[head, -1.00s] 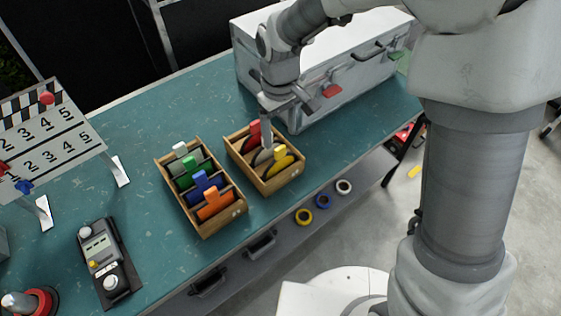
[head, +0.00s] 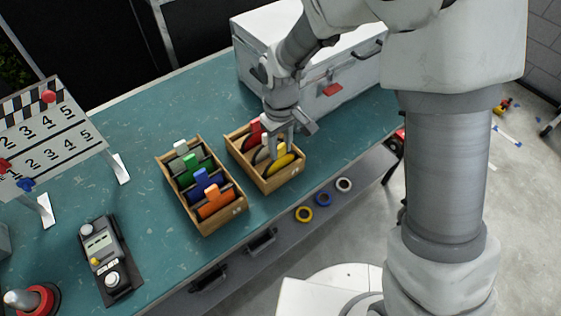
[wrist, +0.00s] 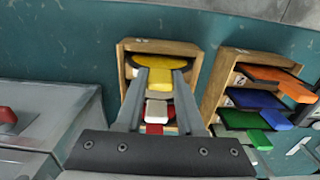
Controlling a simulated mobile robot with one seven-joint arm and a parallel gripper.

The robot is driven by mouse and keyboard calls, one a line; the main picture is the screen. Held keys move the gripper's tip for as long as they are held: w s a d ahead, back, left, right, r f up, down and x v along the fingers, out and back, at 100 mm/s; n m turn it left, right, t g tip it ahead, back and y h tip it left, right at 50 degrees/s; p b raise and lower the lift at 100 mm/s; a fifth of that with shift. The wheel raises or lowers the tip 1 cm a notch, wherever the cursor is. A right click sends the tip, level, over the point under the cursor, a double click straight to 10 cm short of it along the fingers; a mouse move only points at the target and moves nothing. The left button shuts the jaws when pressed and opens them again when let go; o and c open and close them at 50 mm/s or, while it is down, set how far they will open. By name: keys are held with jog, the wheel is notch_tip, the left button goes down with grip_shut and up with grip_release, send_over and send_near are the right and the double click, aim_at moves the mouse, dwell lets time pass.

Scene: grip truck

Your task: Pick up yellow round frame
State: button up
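The yellow round frame (head: 284,161) stands in the front slot of the right wooden box (head: 273,187), with its tab up. It also shows in the wrist view (wrist: 160,60), at the far end of the box. My gripper (head: 281,153) is over this box, pointing down. In the wrist view my gripper (wrist: 161,71) has its two fingers apart, one on each side of the yellow tab. I cannot tell whether they touch it. A white frame (wrist: 157,109) and a red frame (wrist: 155,129) stand behind the yellow one, partly hidden by my gripper.
A second wooden box (head: 207,229) with several coloured frames stands close on the left. A grey metal case (head: 310,95) stands behind my gripper. A control unit (head: 105,258) and a clapperboard (head: 50,135) are at the left. The table (head: 140,150) is clear between them.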

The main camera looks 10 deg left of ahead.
grip_shut()
